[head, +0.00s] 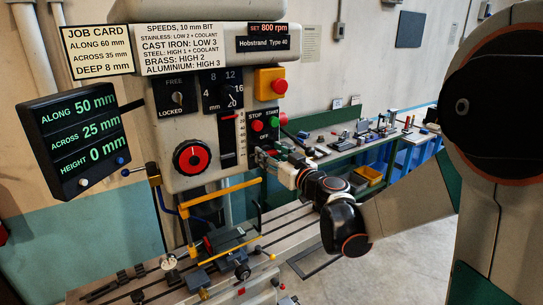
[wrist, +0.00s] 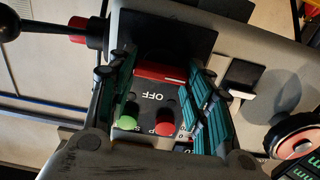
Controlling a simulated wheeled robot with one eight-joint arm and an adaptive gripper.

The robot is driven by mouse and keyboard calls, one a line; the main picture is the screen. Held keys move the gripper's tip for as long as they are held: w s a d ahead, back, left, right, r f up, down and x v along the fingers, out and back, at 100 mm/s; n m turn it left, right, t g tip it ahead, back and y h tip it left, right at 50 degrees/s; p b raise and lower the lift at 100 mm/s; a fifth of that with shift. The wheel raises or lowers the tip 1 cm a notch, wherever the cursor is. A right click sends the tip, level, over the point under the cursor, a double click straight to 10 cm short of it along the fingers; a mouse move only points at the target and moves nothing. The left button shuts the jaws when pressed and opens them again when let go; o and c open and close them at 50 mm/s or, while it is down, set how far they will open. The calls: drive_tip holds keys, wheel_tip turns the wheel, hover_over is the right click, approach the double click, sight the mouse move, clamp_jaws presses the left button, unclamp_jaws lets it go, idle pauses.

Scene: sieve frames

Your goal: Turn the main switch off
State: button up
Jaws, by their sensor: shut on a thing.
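The main switch shows in the wrist view as a red bar-shaped handle (wrist: 160,72) beside the white OFF lettering. My gripper (wrist: 164,75) has its teal finger pads on either side of this handle and is shut on it. In the head view my gripper (head: 264,156) reaches the lower right of the machine's front panel, just under the OFF lettering, and hides the switch there. Only OFF can be read around the switch, so I cannot tell its setting for sure.
The red stop button (wrist: 164,128) and green start button (wrist: 128,124) are close by, between my fingers in the wrist view. A yellow box with a red button (head: 271,83) sits above. A red and black dial (head: 192,157) is left. The machine table (head: 310,220) lies below.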

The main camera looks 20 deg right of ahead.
drive_tip(key=shift+m, duration=0.3)
drive_tip(key=m+b, duration=0.2)
drive_tip(key=m, duration=0.1)
drive_tip(key=shift+f+m, duration=0.1)
drive_tip(key=shift+m, duration=0.2)
drive_tip(key=m+b, duration=0.2)
drive_tip(key=m, duration=0.2)
drive_tip(key=shift+d+m, duration=0.15)
drive_tip(key=shift+m, duration=0.15)
drive_tip(key=m+b, duration=0.1)
drive_tip(key=m, duration=0.3)
drive_tip(key=shift+w+f, duration=0.1)
drive_tip(key=shift+o, duration=0.2)
drive_tip(key=m+b, duration=0.1)
drive_tip(key=m, duration=0.4)
drive_tip(key=shift+c, duration=0.2)
drive_tip(key=o, duration=1.1)
